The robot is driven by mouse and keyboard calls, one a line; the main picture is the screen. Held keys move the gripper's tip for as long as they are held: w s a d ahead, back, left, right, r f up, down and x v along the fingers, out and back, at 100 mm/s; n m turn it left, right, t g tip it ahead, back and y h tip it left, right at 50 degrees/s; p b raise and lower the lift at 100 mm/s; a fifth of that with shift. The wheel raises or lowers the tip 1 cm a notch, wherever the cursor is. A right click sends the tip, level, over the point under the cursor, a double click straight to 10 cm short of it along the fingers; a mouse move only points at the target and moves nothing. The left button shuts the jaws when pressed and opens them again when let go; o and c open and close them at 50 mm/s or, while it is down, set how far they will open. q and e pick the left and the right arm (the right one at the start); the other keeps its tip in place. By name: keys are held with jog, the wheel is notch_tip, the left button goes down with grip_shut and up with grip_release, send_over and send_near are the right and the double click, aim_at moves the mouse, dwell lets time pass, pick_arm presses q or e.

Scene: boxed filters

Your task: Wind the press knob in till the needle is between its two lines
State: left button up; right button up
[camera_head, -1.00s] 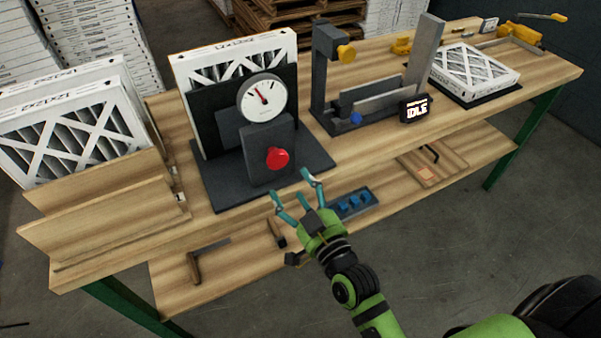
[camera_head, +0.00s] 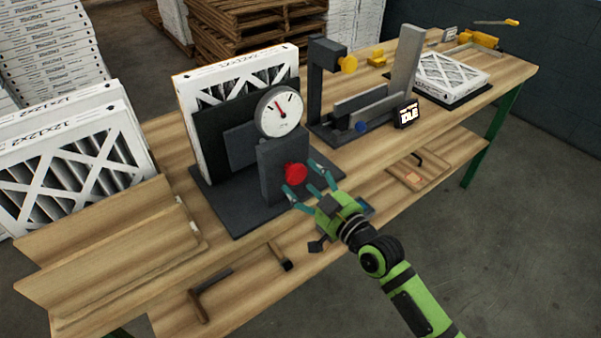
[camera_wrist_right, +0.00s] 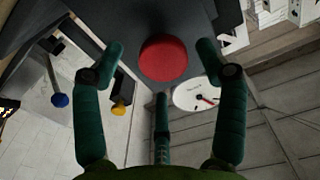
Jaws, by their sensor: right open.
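The red press knob (camera_head: 296,173) sits on the front of the dark grey press block (camera_head: 271,176). The round white gauge (camera_head: 280,112) stands above it; its red needle points up and to the left, and I cannot make out two lines on the dial. A boxed filter (camera_head: 222,86) stands upright behind the press plate. My right gripper (camera_head: 308,183) is open, with its fingers at the knob. In the right wrist view the knob (camera_wrist_right: 163,58) lies between the spread fingers, apparently untouched, and the gauge (camera_wrist_right: 196,97) shows partly behind a finger. My left gripper is not in view.
Filters (camera_head: 75,160) stand in a wooden rack at the left. A grey fixture with a yellow knob (camera_head: 348,64) and a display reading IDLE (camera_head: 407,114) are to the right. Another filter (camera_head: 449,74) lies flat farther right. Tools lie on the lower shelf (camera_head: 235,283).

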aim_at(299, 178)
jog(key=shift+x, duration=1.7)
jog(key=shift+s, duration=0.1)
jog(key=c, duration=1.1)
jog(key=shift+a+f+m, duration=0.1)
jog(key=shift+m, duration=0.8)
jog(key=shift+c, duration=0.2)
jog(key=o, duration=1.1)
jog(key=shift+o, duration=0.2)
jog(key=shift+s, duration=0.1)
jog(key=v, duration=1.2)
